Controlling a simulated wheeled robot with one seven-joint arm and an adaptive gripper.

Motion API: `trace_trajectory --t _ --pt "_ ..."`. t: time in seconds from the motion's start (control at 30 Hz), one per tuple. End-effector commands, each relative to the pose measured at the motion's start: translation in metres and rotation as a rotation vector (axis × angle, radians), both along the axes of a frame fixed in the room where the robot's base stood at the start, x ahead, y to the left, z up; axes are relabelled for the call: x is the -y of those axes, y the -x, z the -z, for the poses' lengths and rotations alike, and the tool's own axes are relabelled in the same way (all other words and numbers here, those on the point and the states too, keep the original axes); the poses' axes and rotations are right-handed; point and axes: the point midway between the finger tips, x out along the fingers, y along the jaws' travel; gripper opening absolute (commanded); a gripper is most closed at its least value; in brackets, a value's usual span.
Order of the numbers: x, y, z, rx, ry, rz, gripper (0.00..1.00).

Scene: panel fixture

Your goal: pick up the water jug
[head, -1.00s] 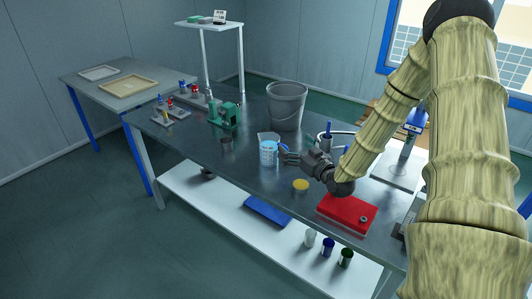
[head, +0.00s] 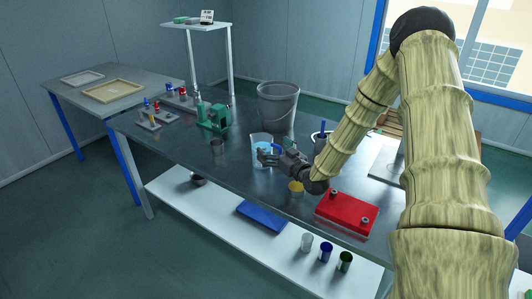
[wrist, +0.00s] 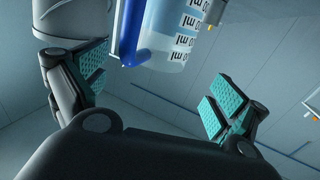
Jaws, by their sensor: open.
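The water jug (head: 262,138) is a clear vessel with bluish contents, upright on the dark workbench. In the wrist view, the jug (wrist: 178,38) shows measuring marks and a blue handle (wrist: 131,35) facing me. My gripper (head: 268,155) is beside the jug, overlapping its lower right part in the head view. In the wrist view, my gripper (wrist: 157,88) has its two teal-padded fingers spread wide and empty. The handle and jug lie ahead, between the finger directions; I cannot tell whether anything touches. Part of the jug is hidden behind my gripper.
A grey bucket (head: 277,107) stands just behind the jug. Bare bench lies in front of the jug.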

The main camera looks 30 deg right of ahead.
Motion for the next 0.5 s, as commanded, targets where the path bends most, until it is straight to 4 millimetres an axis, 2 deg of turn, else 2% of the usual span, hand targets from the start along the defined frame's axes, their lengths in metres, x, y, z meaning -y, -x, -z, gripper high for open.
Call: trace_trajectory --t 0.17,0.5 --pt "0.001 -0.008 0.0 -0.001 0.0 0.002 0.97" --pt "0.005 -0.045 0.001 -0.002 0.001 0.003 0.97"
